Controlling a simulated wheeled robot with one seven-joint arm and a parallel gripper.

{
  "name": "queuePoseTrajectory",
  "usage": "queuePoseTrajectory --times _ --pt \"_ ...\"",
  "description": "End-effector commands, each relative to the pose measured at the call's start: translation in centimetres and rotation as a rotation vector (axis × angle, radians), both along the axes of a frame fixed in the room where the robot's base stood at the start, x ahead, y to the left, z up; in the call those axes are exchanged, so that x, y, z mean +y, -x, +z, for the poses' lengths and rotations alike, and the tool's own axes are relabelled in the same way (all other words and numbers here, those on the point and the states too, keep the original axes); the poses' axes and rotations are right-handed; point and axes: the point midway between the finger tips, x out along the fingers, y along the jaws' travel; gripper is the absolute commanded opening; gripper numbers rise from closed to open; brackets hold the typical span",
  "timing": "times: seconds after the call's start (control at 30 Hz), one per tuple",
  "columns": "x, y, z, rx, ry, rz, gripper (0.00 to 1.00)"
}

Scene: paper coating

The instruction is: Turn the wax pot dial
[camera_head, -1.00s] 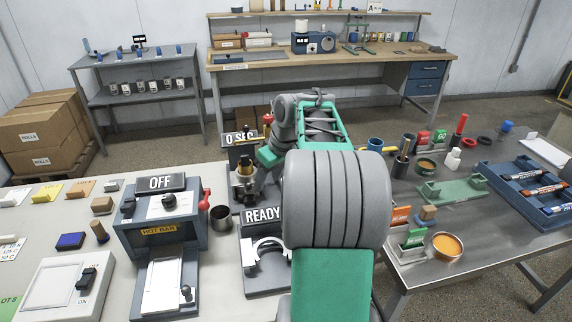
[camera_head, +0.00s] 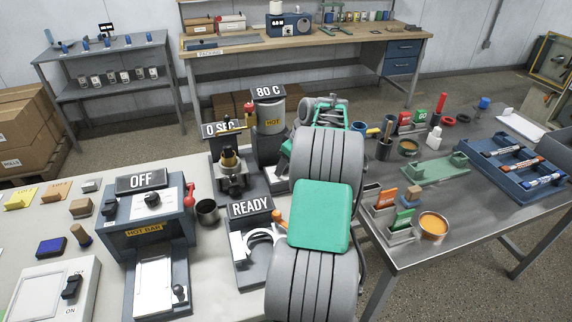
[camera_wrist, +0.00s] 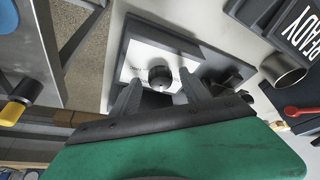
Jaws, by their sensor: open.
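The wax pot (camera_head: 271,119) is a grey cylinder with a HOT label and an "80 C" sign (camera_head: 268,92) above it, left of my arm in the head view. In the wrist view a round black dial (camera_wrist: 160,76) stands on a white plate (camera_wrist: 142,57) on a dark grey base; I take it for the wax pot dial. My gripper (camera_wrist: 160,88) is open, its two dark fingers pointing at the plate on either side of the dial's near end. I cannot tell whether they touch it. In the head view my arm hides the gripper and dial.
The "READY" station (camera_head: 252,237) and "0 SEC" station (camera_head: 231,170) stand close to my arm. A hot bar unit (camera_head: 147,222) and a dark cup (camera_head: 207,212) are further left. The metal table to the right holds an orange bowl (camera_head: 433,226) and blue rack (camera_head: 518,171).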

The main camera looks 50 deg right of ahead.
Motion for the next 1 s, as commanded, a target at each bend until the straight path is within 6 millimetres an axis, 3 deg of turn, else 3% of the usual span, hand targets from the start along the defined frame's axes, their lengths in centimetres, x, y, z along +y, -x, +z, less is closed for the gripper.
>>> queuePoseTrajectory --times 0.7,1.0 --pt "0.11 -0.1 0.07 0.0 0.0 0.002 0.0" --pt "0.13 -0.11 0.06 -0.001 0.0 -0.01 0.0"
